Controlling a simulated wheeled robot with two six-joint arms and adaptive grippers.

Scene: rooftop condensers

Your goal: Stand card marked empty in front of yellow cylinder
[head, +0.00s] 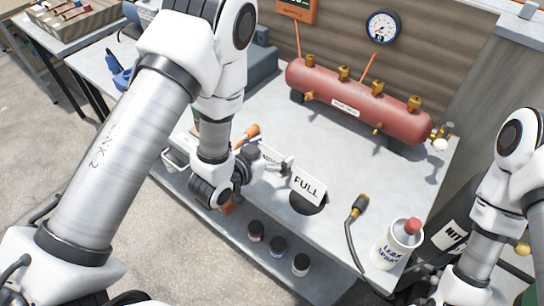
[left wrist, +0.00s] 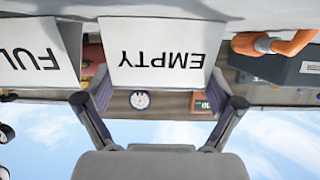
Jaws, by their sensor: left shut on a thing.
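My left gripper (head: 283,166) is shut on the white card marked EMPTY (head: 268,155), mostly hidden by the gripper in the head view. In the left wrist view, the EMPTY card (left wrist: 160,52) appears upside down between the fingers of the left gripper (left wrist: 160,100). A second white card, marked FULL (head: 307,184), stands just right of the left gripper, with a dark round patch beside its lower edge. The FULL card also shows at the left of the wrist view (left wrist: 38,55). I cannot make out a yellow cylinder. My right gripper is out of view.
A red tank with brass fittings (head: 350,100) spans the bench's back, below a gauge (head: 383,27). An orange-handled tool (head: 246,135) lies behind my left gripper.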

